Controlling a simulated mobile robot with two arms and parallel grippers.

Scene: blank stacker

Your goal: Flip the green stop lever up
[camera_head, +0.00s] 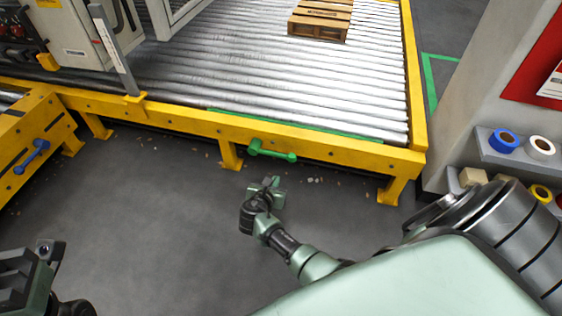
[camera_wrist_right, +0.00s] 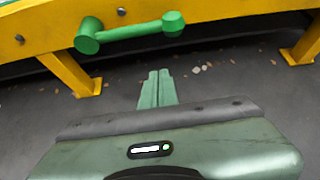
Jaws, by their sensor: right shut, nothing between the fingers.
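The green stop lever (camera_head: 272,152) is mounted on the front of the yellow conveyor frame in the head view. Its hub is at the left and its knob points right, slightly down. In the right wrist view the lever (camera_wrist_right: 135,32) crosses the upper part of the picture. My right gripper (camera_head: 270,184) is shut and empty, in front of and below the lever, apart from it. Its closed green fingers (camera_wrist_right: 157,88) show below the lever in the wrist view. My left gripper (camera_head: 45,262) is at the lower left edge, far from the lever; its fingers are not clear.
The yellow frame (camera_head: 340,153) has legs standing on the grey floor. A wooden pallet (camera_head: 320,20) lies on the rollers. A blue lever (camera_head: 32,156) is on another frame at the left. A shelf with tape rolls (camera_head: 505,140) is at the right. Floor before the conveyor is mostly clear.

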